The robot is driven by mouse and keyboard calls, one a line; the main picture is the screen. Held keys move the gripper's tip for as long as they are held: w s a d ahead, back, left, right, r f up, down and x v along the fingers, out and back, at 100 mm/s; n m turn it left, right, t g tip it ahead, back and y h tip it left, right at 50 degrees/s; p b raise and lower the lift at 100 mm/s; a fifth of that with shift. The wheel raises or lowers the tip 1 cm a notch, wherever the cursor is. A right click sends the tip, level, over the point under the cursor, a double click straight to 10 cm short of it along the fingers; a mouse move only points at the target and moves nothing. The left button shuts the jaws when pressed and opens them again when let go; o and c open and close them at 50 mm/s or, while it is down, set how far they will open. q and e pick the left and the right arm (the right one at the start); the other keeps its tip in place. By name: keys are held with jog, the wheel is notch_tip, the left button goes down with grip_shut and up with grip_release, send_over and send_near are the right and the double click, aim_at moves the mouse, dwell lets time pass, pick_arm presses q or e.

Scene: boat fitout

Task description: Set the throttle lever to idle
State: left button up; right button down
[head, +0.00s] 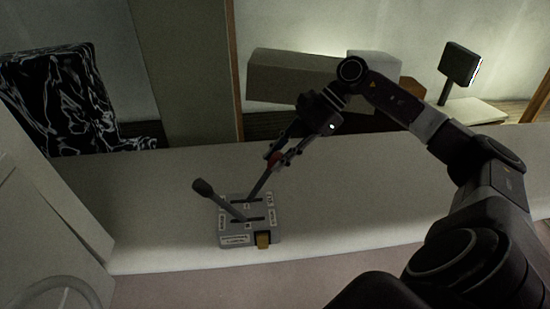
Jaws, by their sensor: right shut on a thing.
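A grey control box (231,229) sits on the pale counter, with two slots and small labels too small to read. A second lever with a black knob (203,188) rises from the near slot and leans left, apart from the gripper. Which lever is the throttle cannot be read from the labels. My left gripper is out of view.
A yellow-brown block (263,240) is at the box's front edge. The pale counter (350,180) is clear around the box. Behind it stand a patterned chair (60,95), a long grey-brown box (290,75) and a small screen on a stand (459,65).

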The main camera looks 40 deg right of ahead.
jog(key=shift+s+d+f, duration=0.1)
jog(key=shift+d+f, duration=0.1)
jog(key=shift+f, duration=0.05)
jog(key=c, duration=2.1)
grip_release()
jog(key=o, duration=0.4)
jog(key=shift+s+d, duration=0.1)
jog(key=shift+d, duration=0.1)
jog(key=shift+a+r, duration=0.1)
jog(key=shift+a, duration=0.05)
jog(key=shift+r, duration=0.2)
jog(key=v, duration=1.1)
jog(key=shift+d+r, duration=0.1)
jog(key=shift+d, duration=0.35)
jog(key=shift+s, duration=0.1)
